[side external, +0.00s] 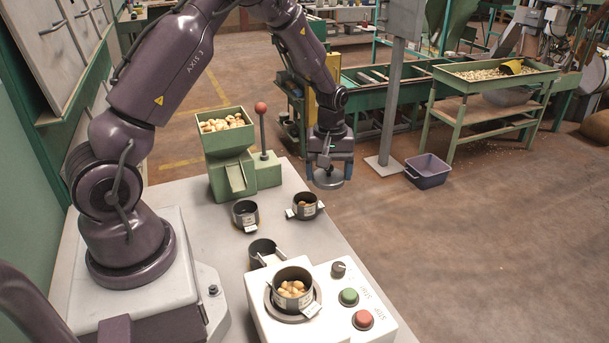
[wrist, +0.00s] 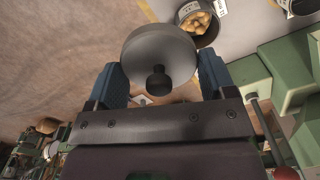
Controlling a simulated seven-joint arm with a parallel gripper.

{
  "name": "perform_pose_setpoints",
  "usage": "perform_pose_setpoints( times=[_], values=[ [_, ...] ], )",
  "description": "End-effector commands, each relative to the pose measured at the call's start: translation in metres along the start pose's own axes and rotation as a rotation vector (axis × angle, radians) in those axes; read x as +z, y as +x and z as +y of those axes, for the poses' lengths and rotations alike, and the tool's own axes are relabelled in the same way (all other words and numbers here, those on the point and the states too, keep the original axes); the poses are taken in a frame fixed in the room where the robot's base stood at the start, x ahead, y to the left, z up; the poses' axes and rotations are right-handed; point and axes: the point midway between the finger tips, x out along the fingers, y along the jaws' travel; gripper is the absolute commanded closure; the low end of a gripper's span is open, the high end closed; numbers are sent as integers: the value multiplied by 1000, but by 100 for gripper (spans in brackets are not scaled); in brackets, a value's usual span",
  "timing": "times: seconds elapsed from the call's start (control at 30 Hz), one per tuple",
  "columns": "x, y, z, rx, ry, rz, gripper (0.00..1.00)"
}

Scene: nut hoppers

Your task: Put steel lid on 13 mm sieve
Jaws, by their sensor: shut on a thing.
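My gripper (side external: 328,158) is shut on the grey steel lid (side external: 328,180), which hangs level below the fingers, past the bench's right edge. In the wrist view the lid's round disc and dark knob (wrist: 158,80) show between the blue finger pads. Several dark round sieves with white tags are in view; the tags are too small to read, so I cannot tell which is 13 mm. One with nuts (side external: 297,209) stands nearest the lid, below left. An empty-looking one (side external: 245,219) is left of it, and another (side external: 262,247) nearer the front. A sieve with nuts (side external: 281,296) sits on the white machine.
The white control box (side external: 330,318) has a knob, a green button (side external: 348,297) and a red button (side external: 363,319). A green hopper (side external: 231,141) of nuts with a red-balled lever (side external: 261,108) stands at the bench's back. Bench surface right of the sieves is clear.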

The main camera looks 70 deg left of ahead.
Motion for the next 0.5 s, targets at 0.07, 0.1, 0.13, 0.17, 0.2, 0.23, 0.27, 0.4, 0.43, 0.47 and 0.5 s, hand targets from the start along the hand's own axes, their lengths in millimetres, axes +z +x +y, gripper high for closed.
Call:
perform_pose_setpoints(
  times=[0.07,0.1,0.13,0.17,0.2,0.23,0.27,0.4,0.43,0.47,0.5],
  values=[
    [33,-20,23,4,90,2,47],
    [50,-28,31,3,122,2,47],
    [63,-35,36,4,141,2,47],
    [76,-40,40,3,158,2,47],
    [94,-48,44,3,175,1,47],
    [108,-54,46,2,185,0,47],
    [122,-60,48,3,195,1,47],
    [187,-83,43,3,205,-1,47],
    [201,-87,40,3,203,0,47],
    [214,-91,35,2,196,0,47],
    [231,-96,28,3,183,0,47]
  ],
)
